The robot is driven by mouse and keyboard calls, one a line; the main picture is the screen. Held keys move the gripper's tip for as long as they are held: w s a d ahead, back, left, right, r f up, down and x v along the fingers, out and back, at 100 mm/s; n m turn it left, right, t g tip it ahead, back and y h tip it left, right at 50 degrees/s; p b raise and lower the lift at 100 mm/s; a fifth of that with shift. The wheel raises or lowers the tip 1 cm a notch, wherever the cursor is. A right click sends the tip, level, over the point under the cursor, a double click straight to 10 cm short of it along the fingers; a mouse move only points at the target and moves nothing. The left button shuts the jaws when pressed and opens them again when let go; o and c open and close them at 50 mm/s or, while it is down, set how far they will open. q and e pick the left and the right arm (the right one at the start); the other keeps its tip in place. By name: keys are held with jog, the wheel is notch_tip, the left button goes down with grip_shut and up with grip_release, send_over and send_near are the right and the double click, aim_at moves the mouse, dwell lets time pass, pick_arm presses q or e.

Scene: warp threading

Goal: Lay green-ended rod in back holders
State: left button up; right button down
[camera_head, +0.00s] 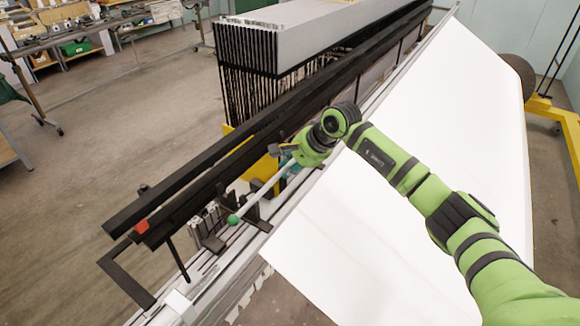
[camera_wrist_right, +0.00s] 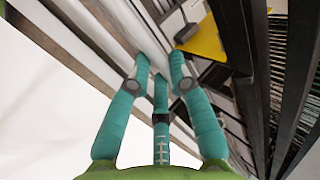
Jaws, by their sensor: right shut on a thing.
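The green-ended rod is a pale thin rod (camera_head: 258,195) with a green ball (camera_head: 233,219) at its near-left end. It slants up to the right, into my right gripper (camera_head: 289,166). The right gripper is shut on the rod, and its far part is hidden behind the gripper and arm. In the right wrist view, the teal fingers (camera_wrist_right: 160,68) close around a pale bar. Dark holders (camera_head: 211,240) stand on the rail near the green end. I cannot tell whether the rod touches them. My left gripper is out of view.
Long black beams (camera_head: 190,190) run diagonally beside the rail. A yellow bracket (camera_head: 262,172) is close behind the gripper. A large white sheet (camera_head: 400,215) slopes under my right arm. A grey-topped block with black hanging strips (camera_head: 247,45) stands behind.

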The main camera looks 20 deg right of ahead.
jog(key=shift+f, duration=0.15)
jog(key=c, duration=1.1)
grip_release()
jog(key=shift+o, duration=0.2)
